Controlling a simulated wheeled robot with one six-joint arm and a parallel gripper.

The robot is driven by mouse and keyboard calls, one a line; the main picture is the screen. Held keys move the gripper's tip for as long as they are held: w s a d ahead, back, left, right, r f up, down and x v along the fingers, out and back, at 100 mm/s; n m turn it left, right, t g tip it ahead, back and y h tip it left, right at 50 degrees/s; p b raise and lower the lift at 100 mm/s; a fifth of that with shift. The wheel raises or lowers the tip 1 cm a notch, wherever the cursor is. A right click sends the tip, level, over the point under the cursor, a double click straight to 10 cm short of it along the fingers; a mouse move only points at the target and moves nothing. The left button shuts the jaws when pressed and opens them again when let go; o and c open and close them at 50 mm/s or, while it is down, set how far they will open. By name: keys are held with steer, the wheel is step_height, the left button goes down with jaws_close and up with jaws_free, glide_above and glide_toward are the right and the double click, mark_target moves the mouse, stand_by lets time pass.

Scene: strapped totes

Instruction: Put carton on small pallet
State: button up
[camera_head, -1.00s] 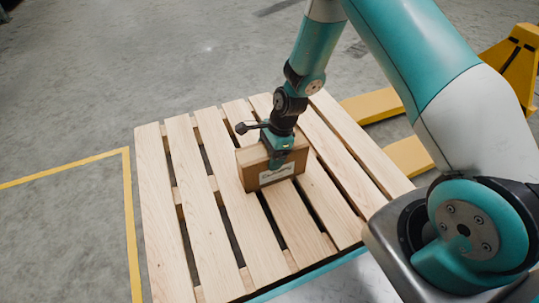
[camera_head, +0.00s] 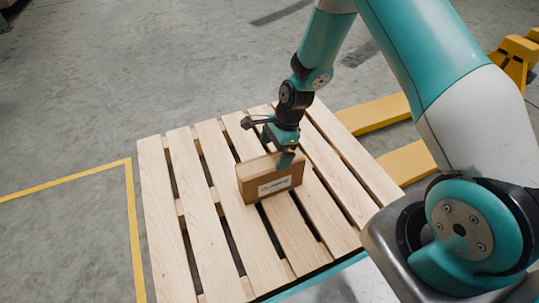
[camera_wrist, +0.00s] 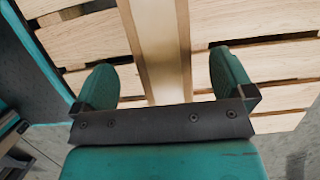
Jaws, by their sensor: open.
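The brown carton (camera_head: 270,179) with a white label stands upright on the slats of the wooden pallet (camera_head: 163,215), near its middle. My gripper (camera_head: 285,152) is just above the carton's top edge. In the wrist view, my gripper (camera_wrist: 165,88) is open, with one green finger on each side of the carton (camera_wrist: 160,45) and a gap to both. The carton's narrow top shows between the fingers. The pallet's slats (camera_wrist: 85,38) show on both sides of it.
A yellow pallet jack's forks (camera_head: 375,112) lie on the floor behind and right of the pallet. A yellow floor line (camera_head: 132,220) runs along the left. The grey floor (camera_head: 130,80) at the back left is clear.

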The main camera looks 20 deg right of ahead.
steer(key=p+v, duration=0.2)
steer(key=v, duration=0.3)
steer(key=shift+a+r, duration=0.1)
steer(key=shift+a, duration=0.05)
steer(key=s+a+r+n, duration=0.3)
steer(key=r+n, duration=0.2)
steer(key=r, duration=0.4)
steer(key=s+a+r+n, duration=0.3)
steer(key=r+n, duration=0.2)
steer(key=r, duration=0.3)
steer(key=s+a+r+n, duration=0.1)
steer(key=s+r+n, duration=0.5)
steer(key=s+n, duration=0.1)
steer(key=s+a+r+n, duration=0.2)
steer(key=s+r+n, duration=0.3)
steer(key=s+n, duration=0.3)
steer(key=shift+s+r+y, duration=0.4)
steer(key=shift+s, duration=0.85)
